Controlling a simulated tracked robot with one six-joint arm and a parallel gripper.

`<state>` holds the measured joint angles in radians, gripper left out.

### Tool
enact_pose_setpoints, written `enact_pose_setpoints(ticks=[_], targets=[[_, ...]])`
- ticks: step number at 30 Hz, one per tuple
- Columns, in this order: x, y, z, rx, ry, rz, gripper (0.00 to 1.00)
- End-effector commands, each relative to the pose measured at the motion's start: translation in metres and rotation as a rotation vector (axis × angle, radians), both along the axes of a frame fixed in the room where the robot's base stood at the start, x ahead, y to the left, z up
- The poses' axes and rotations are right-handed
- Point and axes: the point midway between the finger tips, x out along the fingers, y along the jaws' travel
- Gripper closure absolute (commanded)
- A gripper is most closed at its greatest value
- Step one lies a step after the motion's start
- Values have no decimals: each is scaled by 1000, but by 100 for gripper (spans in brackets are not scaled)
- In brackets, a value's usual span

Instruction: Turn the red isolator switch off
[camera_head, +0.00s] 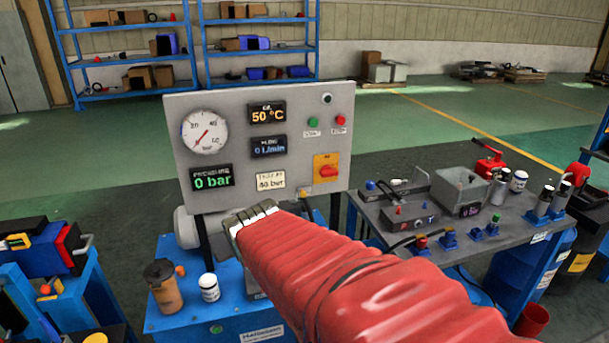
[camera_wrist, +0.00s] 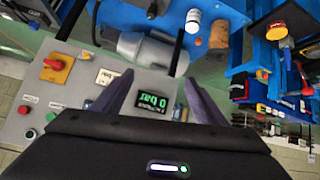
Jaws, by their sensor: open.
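The red isolator switch (camera_head: 328,172) sits on a yellow plate at the lower right of the grey control panel (camera_head: 230,110). Its handle looks roughly horizontal. In the wrist view the switch (camera_wrist: 55,64) is at the left, apart from my gripper, and the panel appears upside down. My gripper (camera_wrist: 158,78) is open and empty, its two dark fingers spread on either side of the green pressure display (camera_wrist: 152,107). In the head view my red-sleeved arm hides the fingers.
The panel also carries a round gauge (camera_head: 204,132), a green button (camera_head: 313,122) and a red button (camera_head: 340,121). A brown cup (camera_head: 164,287) and a white jar (camera_head: 209,287) stand on the blue unit below. A cluttered workbench (camera_head: 400,205) is at the right.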

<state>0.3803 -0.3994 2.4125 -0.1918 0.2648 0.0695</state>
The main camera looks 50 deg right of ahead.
Motion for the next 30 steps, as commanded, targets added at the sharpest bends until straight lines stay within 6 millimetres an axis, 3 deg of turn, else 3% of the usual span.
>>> enact_pose_setpoints(ticks=[1,8,14,21,30], targets=[[7,-22,-3,-15,-23,-27,34],[34,-108,-2,-90,-162,-97,34],[40,-179,-7,-143,-280,-131,34],[26,-255,-22,-184,-421,-151,34],[-17,-325,-44,-198,-608,-151,34]])
